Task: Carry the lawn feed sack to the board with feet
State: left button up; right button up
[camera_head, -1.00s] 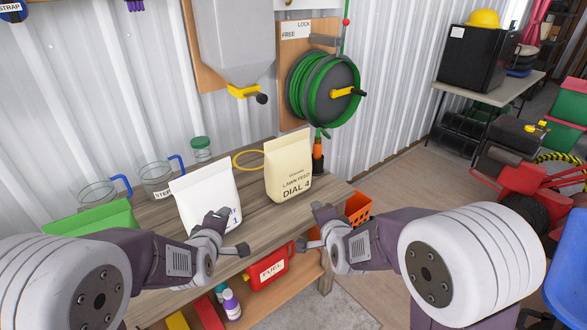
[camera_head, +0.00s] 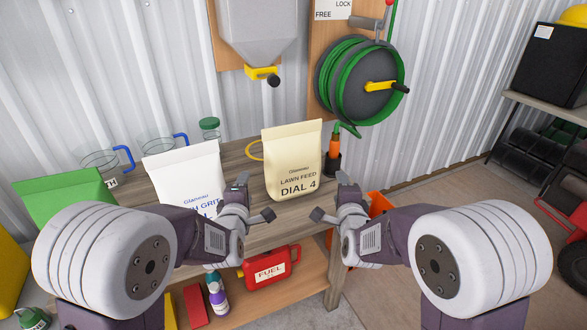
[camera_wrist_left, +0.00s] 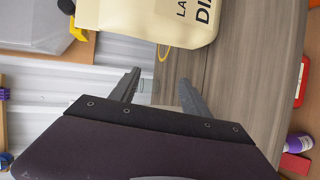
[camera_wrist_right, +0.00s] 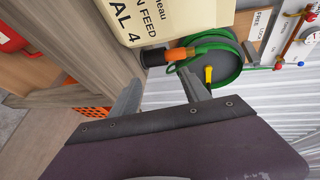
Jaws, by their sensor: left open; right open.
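The lawn feed sack (camera_head: 292,162), cream and marked "DIAL 4", stands upright on the wooden bench (camera_head: 250,232) in the head view. It also shows at the top of the left wrist view (camera_wrist_left: 150,18) and the right wrist view (camera_wrist_right: 165,18). My left gripper (camera_head: 255,196) is open and empty at the sack's front left. My right gripper (camera_head: 328,195) is open and empty at its front right. The jaws are apart from the sack, one gripper on each side. I cannot make out a board with feet in any view.
A white grit sack (camera_head: 185,178) stands close left of my left gripper, with a green sack (camera_head: 65,195) beyond. Clear jugs (camera_head: 103,162) line the back. A hose reel (camera_head: 358,80) hangs behind right. A red fuel can (camera_head: 271,268) sits on the lower shelf.

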pick_arm(q)
jog(key=x, duration=1.3)
jog(key=shift+w+d+f, duration=0.15)
jog(key=shift+w+f, duration=0.1)
jog(key=shift+w, duration=0.05)
pick_arm(e)
jog(key=x, duration=1.3)
jog(key=shift+w+a+f, duration=0.15)
jog(key=shift+w+f, duration=0.1)
pick_arm(q)
jog(key=shift+d, duration=0.35)
pick_arm(e)
jog(key=shift+a, duration=0.35)
pick_arm(q)
jog(key=shift+s+d+r, duration=0.1)
jog(key=shift+s+d, duration=0.05)
jog(key=shift+d, duration=0.1)
pick_arm(e)
jog(key=shift+s+a+r, duration=0.1)
jog(key=shift+s+a, duration=0.05)
jog(key=shift+a, duration=0.05)
jog(key=shift+a, duration=0.1)
